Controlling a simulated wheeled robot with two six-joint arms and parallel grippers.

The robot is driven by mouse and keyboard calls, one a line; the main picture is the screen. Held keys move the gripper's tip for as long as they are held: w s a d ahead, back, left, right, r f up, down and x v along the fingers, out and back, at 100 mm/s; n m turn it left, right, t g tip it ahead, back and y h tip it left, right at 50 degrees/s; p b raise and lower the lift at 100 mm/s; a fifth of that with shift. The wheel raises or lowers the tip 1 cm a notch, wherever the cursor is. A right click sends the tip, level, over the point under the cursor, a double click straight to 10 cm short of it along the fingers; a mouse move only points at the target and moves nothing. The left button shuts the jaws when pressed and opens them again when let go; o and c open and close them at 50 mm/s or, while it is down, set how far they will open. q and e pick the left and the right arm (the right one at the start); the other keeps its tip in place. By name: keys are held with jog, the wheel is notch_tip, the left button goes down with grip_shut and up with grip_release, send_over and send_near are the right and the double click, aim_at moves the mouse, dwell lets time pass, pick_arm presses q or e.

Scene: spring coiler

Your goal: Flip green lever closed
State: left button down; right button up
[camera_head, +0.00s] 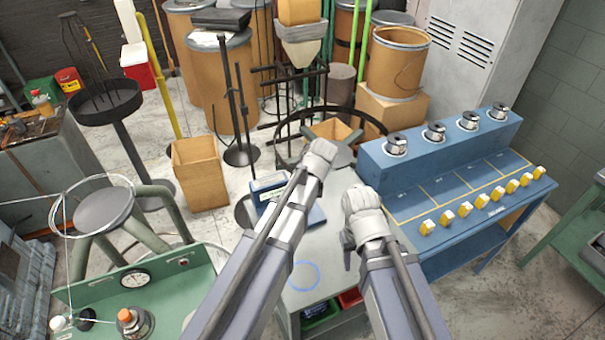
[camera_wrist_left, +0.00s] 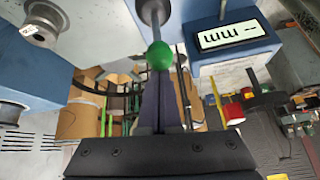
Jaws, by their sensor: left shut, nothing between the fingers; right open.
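The lever has a round green knob (camera_wrist_left: 159,55) on a metal rod, seen in the left wrist view at the upper middle. My left gripper (camera_wrist_left: 162,85) is shut and empty, its fingertips right at the knob; I cannot tell if they touch. The blue coiler machine (camera_head: 312,215) stands on the grey table in the head view, partly covered by my left arm. The lever is hidden there. My right gripper (camera_head: 348,247) is open, above the table to the right of the machine.
The machine's display (camera_wrist_left: 228,34) shows in the left wrist view. A blue bench (camera_head: 405,178) with spools and yellow blocks stands at the right. A blue ring (camera_head: 304,276) lies on the table. Red (camera_head: 350,298) and green bins sit below its front edge.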

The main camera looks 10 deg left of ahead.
pick_arm(q)
jog(key=shift+s+d+f+t+y+b, duration=0.25)
jog(key=shift+s+d+t+y+b, duration=0.1)
jog(key=shift+s+t, duration=0.25)
pick_arm(e)
jog(key=shift+f, duration=0.75)
pick_arm(q)
jog(key=shift+s+d+r, duration=0.15)
jog(key=shift+s, duration=0.1)
pick_arm(e)
jog(key=shift+f, duration=0.1)
pick_arm(q)
jog(key=shift+s+d, duration=0.7)
jog(key=shift+s, duration=0.25)
pick_arm(e)
jog(key=shift+f, duration=0.1)
pick_arm(q)
jog(key=shift+s+f, duration=0.15)
jog(key=shift+f, duration=0.05)
jog(key=shift+r, duration=0.1)
